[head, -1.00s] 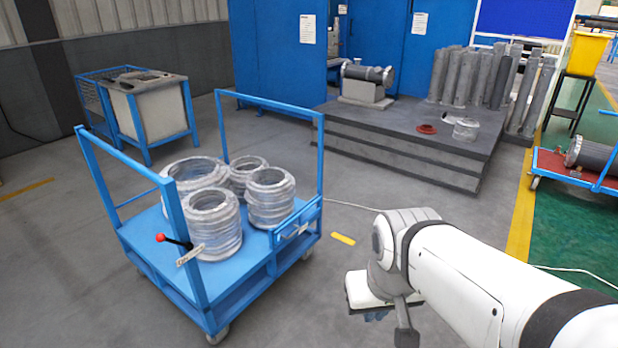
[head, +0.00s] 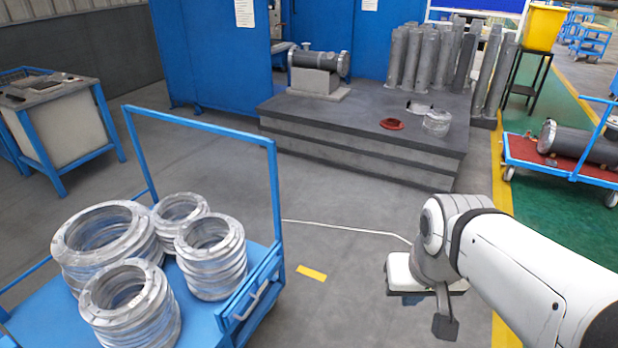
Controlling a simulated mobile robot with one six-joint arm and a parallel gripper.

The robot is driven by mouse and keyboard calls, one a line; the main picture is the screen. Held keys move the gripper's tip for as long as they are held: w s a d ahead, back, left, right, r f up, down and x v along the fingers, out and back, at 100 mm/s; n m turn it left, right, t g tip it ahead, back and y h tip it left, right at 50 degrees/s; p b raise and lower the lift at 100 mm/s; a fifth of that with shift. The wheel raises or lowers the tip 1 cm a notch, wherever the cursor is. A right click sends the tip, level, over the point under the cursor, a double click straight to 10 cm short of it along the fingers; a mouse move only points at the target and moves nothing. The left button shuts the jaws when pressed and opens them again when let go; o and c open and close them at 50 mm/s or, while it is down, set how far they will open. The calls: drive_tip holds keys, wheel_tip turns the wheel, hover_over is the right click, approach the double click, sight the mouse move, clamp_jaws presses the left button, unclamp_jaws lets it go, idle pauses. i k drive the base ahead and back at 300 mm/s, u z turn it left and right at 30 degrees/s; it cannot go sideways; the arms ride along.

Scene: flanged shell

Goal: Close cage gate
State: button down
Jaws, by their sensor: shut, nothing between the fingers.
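No part is clearly recognisable as a cage gate in the head view. A blue cart (head: 204,316) stands at the lower left, with tall blue end frames and a low blue side panel (head: 250,298) with a handle on its right side. My gripper (head: 432,312) hangs over bare floor right of the cart, apart from everything. It is shut and empty, its fingers partly hidden by my wrist.
Several wrapped metal rings (head: 208,255) lie on the cart. A grey stepped platform (head: 370,150) stands ahead with grey cylinders (head: 430,65). A red-decked trolley (head: 560,157) is at the right. A white cable (head: 345,229) and a yellow mark (head: 311,273) lie on open floor.

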sight(258, 284)
drive_tip(key=u, duration=0.05)
drive_tip(key=i, duration=1.6)
drive_tip(key=u, duration=0.35)
drive_tip(key=k, duration=0.9)
drive_tip(key=u, duration=0.15)
drive_tip(key=i, duration=0.95)
drive_tip(key=z, duration=0.05)
